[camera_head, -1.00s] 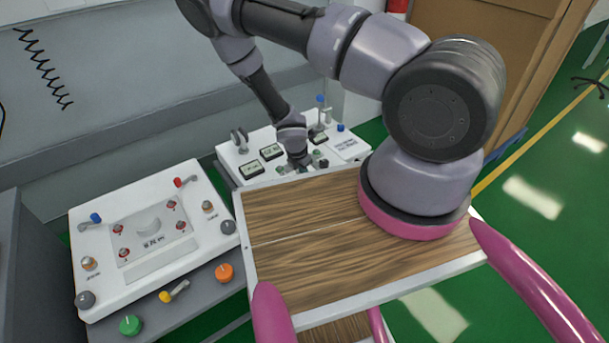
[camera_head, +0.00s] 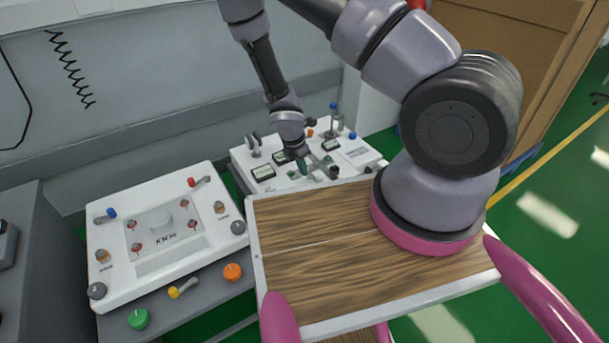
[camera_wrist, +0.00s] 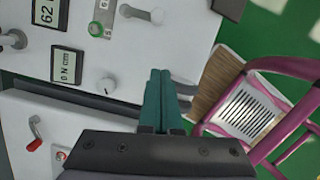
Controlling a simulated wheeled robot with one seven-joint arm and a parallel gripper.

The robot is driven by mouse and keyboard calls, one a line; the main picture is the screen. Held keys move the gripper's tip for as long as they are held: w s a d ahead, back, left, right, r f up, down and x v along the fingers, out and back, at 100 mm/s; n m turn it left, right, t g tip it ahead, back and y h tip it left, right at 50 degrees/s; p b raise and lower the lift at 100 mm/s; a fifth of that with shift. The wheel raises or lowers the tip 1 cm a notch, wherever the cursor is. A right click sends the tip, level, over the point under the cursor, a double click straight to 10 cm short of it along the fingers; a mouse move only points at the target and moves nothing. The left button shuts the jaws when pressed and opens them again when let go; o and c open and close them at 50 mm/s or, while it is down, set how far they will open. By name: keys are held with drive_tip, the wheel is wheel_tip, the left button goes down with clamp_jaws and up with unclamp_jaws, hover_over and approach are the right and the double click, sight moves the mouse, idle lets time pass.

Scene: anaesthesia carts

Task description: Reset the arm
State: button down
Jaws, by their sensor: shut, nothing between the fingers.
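My arm rises from a pink-ringed mount on the wooden board and bends down toward the white panel at the back. My gripper (camera_head: 303,166) hangs over the front part of that back panel (camera_head: 345,160). In the wrist view its green fingers (camera_wrist: 160,97) are shut together with nothing between them. The panel lies below the fingers there, with two dark displays and several knobs. I cannot tell the exact height of the fingertips above the panel.
A second white panel (camera_head: 112,236) with knobs and levers stands at the left, above a grey ledge with a green knob (camera_head: 138,319), a yellow lever and an orange knob (camera_head: 232,272). A grey wall stands behind. Open green floor (camera_head: 560,190) lies at the right.

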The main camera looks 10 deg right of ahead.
drive_tip(key=shift+r, duration=0.15)
idle(0.3)
drive_tip(key=w+d+r+m+t+y, duration=0.15)
drive_tip(key=r+m, duration=0.55)
drive_tip(key=r, duration=0.9)
drive_tip(key=w+d+r+m+t, duration=0.1)
drive_tip(key=w+d+r+m, duration=0.15)
drive_tip(key=r+m, duration=1)
drive_tip(key=s+d+r+m+t+y, duration=0.1)
drive_tip(key=s+r+m, duration=0.3)
drive_tip(key=s+r, duration=0.6)
drive_tip(key=s+d+r+m+t+y, duration=0.1)
drive_tip(key=s+r+m, duration=0.3)
drive_tip(key=s+r, duration=0.6)
wheel_tip(320, 180, up, 7)
drive_tip(key=shift+s+d+r+t+y, duration=0.1)
drive_tip(key=shift+s+d+t+y, duration=0.15)
drive_tip(key=shift+t+y, duration=0.3)
